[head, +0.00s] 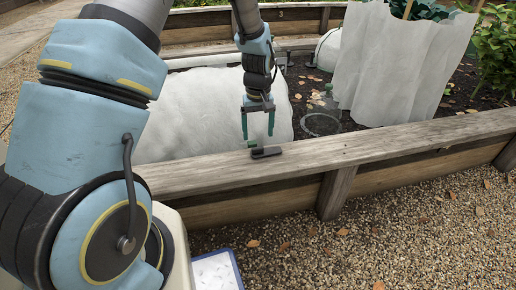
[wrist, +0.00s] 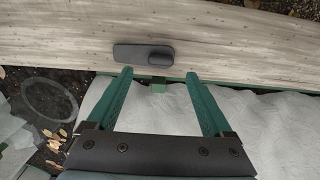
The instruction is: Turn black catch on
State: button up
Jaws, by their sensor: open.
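The black catch (head: 266,152) is a flat dark plate with a rounded knob or lever, on top of the wooden rim of the raised bed. In the wrist view the catch (wrist: 144,54) lies just beyond my fingertips, its raised rounded part at the right end of the plate. My gripper (head: 258,138) points down above the bed's inner side, close to the catch. Its two green fingers are open and empty, and they also show in the wrist view (wrist: 159,75). A small green piece (wrist: 159,85) sits between the fingers, against the rim's inner edge.
A white fabric cover (head: 190,112) lies in the bed beneath my gripper. A clear round ring (head: 321,123) rests on the soil to the right. A taller white cloth (head: 400,65) hangs over plants. The wooden rim (head: 400,135) is clear rightward; gravel lies in front.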

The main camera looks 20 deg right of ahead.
aim_at(258, 148)
notch_tip(258, 148, down, 6)
jog(key=shift+f+b, duration=0.1)
jog(key=shift+b, duration=0.35)
grip_shut()
dwell(0.5)
dwell(0.4)
